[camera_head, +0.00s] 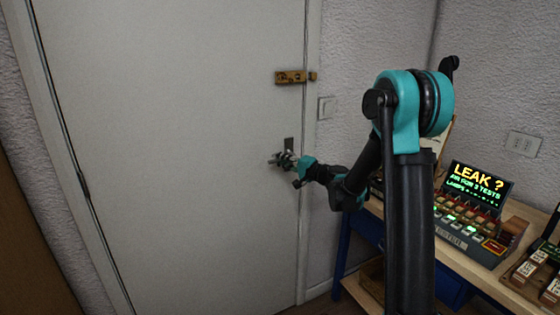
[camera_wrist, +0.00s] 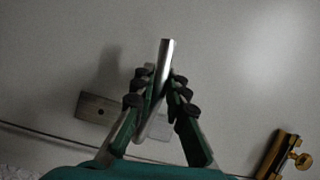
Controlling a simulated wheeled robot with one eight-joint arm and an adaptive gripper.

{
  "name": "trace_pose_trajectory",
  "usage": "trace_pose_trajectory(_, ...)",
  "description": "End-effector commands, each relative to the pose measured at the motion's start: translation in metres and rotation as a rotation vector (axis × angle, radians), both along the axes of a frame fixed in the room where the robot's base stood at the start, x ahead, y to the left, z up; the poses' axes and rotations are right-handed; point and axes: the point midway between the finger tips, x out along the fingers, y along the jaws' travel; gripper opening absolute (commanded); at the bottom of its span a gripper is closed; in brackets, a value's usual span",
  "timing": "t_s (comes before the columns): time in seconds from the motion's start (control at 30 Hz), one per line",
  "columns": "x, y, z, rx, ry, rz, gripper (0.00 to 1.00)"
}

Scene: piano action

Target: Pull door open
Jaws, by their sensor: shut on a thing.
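The door (camera_head: 170,130) is a large pale panel that stands shut in its frame in the head view. My gripper (camera_head: 286,160) is at the door's handle (camera_head: 273,161), on the right side of the door below the brass latch. In the wrist view, the silver handle bar (camera_wrist: 166,62) lies between the two green fingers of my gripper (camera_wrist: 160,92), and the fingers are closed around it. The handle's plate (camera_wrist: 97,109) shows behind the left finger. The door surface (camera_wrist: 230,60) fills the background there.
A brass latch (camera_head: 295,77) sits on the door's right edge, and it also shows in the wrist view (camera_wrist: 278,155). A light switch (camera_head: 326,107) is on the wall beside it. A wooden table (camera_head: 480,268) with a lit "LEAK ?" console (camera_head: 475,205) stands at the right, close to my arm.

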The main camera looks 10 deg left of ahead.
Motion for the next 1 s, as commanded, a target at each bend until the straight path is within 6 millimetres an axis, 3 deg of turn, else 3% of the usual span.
trace_pose_trajectory(0.53, 0.000, 0.000, -0.003, -0.041, -0.028, -0.001, 0.00)
trace_pose_trajectory(1.0, 0.002, -0.004, -0.026, -0.315, -0.212, 0.000, 0.00)
